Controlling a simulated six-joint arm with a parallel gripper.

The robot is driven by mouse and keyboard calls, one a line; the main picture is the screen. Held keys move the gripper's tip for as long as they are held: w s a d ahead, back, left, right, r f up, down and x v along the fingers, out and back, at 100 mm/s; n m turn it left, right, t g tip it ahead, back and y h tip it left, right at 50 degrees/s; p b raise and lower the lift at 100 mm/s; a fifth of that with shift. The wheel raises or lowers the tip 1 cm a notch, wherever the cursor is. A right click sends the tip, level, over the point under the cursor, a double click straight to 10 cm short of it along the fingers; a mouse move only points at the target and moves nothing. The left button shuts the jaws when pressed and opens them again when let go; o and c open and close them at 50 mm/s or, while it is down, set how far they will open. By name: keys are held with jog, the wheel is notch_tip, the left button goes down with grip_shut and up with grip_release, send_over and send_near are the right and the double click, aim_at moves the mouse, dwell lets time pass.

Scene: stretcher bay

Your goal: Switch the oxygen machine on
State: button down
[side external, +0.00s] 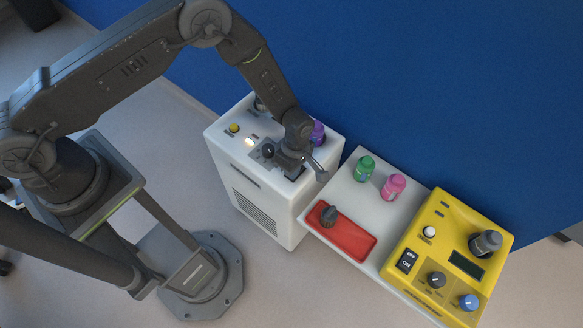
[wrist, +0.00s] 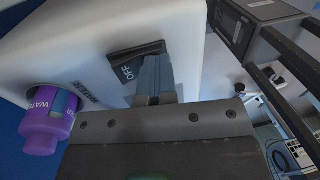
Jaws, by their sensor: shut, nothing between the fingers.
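A white machine (side external: 270,200) with a vented front stands left of centre in the side view; I take it as the oxygen machine, though no such name is readable. In the wrist view its white housing (wrist: 85,45) carries a black rocker switch (wrist: 125,62) marked OFF. My gripper (wrist: 155,70) is shut and empty, its fingertips right at the right part of the switch; whether they touch it I cannot tell. In the side view my gripper (side external: 297,170) is over the machine's right end and hides the switch. A pale lamp (side external: 249,142) on the machine's top glows.
A purple bottle labelled WATER (wrist: 47,125) is close beside the gripper. The white top also bears a yellow button (side external: 234,128) and black knob (side external: 268,150). To the right are a green bottle (side external: 364,168), pink bottle (side external: 393,186), red tray (side external: 360,244) and yellow machine (side external: 408,238).

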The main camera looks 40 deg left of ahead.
jog(key=shift+w+r, duration=0.3)
jog(key=shift+w, duration=0.35)
jog(key=shift+r, duration=0.2)
notch_tip(320, 180, up, 13)
jog(key=s, duration=0.2)
jog(key=shift+r, duration=0.2)
jog(key=shift+s, duration=0.1)
